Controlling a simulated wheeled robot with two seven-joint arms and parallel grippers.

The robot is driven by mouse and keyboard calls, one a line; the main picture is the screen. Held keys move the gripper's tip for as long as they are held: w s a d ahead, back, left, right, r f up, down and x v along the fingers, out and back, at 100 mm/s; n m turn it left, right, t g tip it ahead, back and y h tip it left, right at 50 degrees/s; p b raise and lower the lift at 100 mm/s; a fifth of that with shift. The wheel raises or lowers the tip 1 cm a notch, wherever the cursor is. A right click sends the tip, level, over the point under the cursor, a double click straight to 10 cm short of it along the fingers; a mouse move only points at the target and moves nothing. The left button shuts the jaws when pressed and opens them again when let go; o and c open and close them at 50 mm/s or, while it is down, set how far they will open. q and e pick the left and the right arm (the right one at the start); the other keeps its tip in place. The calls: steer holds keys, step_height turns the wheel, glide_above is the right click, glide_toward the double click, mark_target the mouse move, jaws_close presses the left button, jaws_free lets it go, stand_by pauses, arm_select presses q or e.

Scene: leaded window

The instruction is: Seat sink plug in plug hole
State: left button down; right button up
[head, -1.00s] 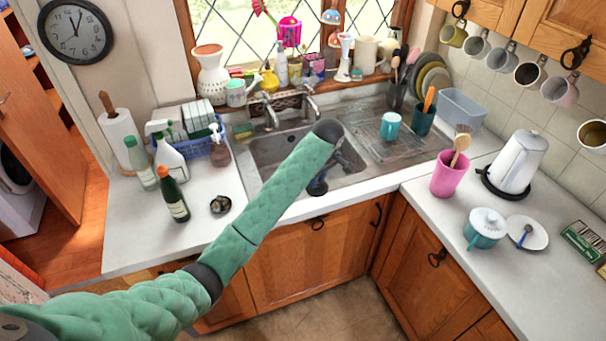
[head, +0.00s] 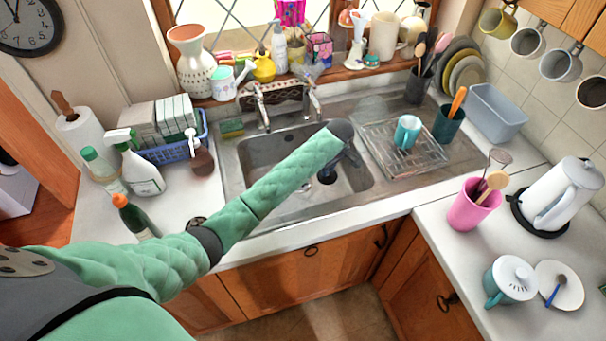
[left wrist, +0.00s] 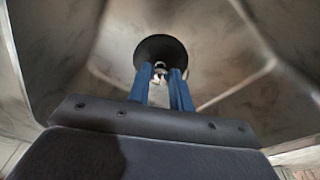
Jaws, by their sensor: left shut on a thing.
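My left arm reaches from the left over the metal sink (head: 262,165), with its left gripper (head: 327,172) low inside the basin. In the left wrist view, the two blue fingers of the left gripper (left wrist: 160,80) are shut on the small metal top of the dark round sink plug (left wrist: 160,48). The plug shows beyond the fingertips, against the basin's metal. I cannot tell whether it touches the bottom. My right gripper is out of view.
The taps (head: 288,100) stand behind the basin. A drying rack (head: 385,135) with a teal mug (head: 407,131) is right of it. Bottles and a blue basket (head: 175,150) stand left. A pink pot (head: 472,205) and white kettle (head: 560,195) are on the right counter.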

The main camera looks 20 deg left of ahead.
arm_select(q)
steer(key=shift+s+a+f, duration=0.15)
steer(key=shift+s+a, duration=0.05)
steer(key=shift+a, duration=0.4)
steer(key=shift+s+a+f, duration=0.15)
steer(key=shift+a, duration=0.4)
steer(key=w+a+f, duration=0.1)
steer(key=a+f, duration=0.1)
steer(key=a, duration=0.1)
steer(key=w+a+f, duration=0.1)
steer(key=a+f, duration=0.1)
steer(key=a, duration=0.1)
steer(key=w+a+f, duration=0.1)
steer(key=a+f, duration=0.2)
steer(key=shift+w, duration=0.1)
step_height(320, 180, down, 3)
steer(key=shift+f+b, duration=0.1)
steer(key=shift+b, duration=0.45)
steer(key=shift+f, duration=0.1)
steer(key=shift+f, duration=0.15)
steer(key=c, duration=1.3)
jaws_free()
